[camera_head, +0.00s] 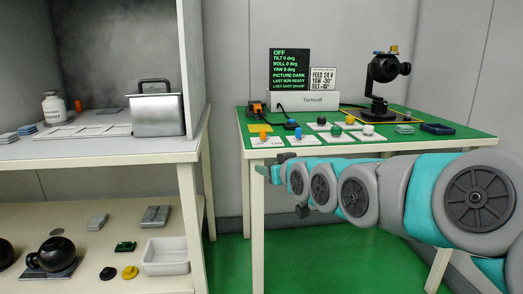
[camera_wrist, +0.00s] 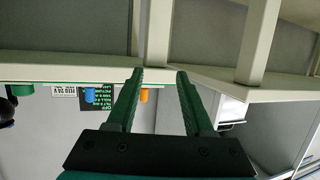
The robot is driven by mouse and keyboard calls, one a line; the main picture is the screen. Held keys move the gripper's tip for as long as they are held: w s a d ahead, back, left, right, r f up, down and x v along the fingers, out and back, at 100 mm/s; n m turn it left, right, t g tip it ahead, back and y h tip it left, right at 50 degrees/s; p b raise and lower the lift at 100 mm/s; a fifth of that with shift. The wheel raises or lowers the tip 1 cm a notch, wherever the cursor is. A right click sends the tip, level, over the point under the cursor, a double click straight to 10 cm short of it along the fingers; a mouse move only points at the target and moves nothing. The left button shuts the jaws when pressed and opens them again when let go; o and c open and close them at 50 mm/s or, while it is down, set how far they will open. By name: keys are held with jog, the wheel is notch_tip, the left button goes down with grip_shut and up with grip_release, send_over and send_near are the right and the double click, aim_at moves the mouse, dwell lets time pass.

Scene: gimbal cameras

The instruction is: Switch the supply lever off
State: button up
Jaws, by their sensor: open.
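The supply unit, a white box marked Tamvolt (camera_head: 303,101), stands at the back of the green-topped table. An orange lever or knob (camera_head: 262,136) sits on a white card at the table's front left, and a blue one (camera_head: 298,133) sits beside it. I cannot tell for sure which is the supply lever. My gripper (camera_head: 268,173) is just below and in front of the table edge, apart from both. In the upside-down wrist view its jaws (camera_wrist: 160,76) are open and empty; the orange part (camera_wrist: 144,95) shows partly behind one finger, and the blue part (camera_wrist: 90,95) beyond it.
A black display (camera_head: 290,69) reads OFF and PICTURE DARK. A black camera on a gimbal (camera_head: 385,70) stands at the table's back right. Several coloured knobs line the tabletop (camera_head: 440,143). A shelf unit (camera_head: 100,152) with a metal canister (camera_head: 157,115) stands at left, across a narrow gap.

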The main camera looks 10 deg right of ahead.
aim_at(264, 134)
jog(key=shift+w+a+r+t+b, duration=0.2)
jog(key=shift+w+r+t, duration=0.55)
jog(key=shift+w, duration=1.25)
jog(key=shift+w+d+r+t+b, duration=0.1)
jog(key=shift+w+r+t+b, duration=0.25)
jog(key=shift+w+r, duration=1.15)
jog(key=shift+w+a+r+t+b, duration=0.15)
jog(key=shift+w+r+t, duration=0.4)
jog(key=shift+w, duration=1.9)
jog(key=shift+d+f, duration=0.1)
jog(key=shift+f, duration=0.05)
grip_shut()
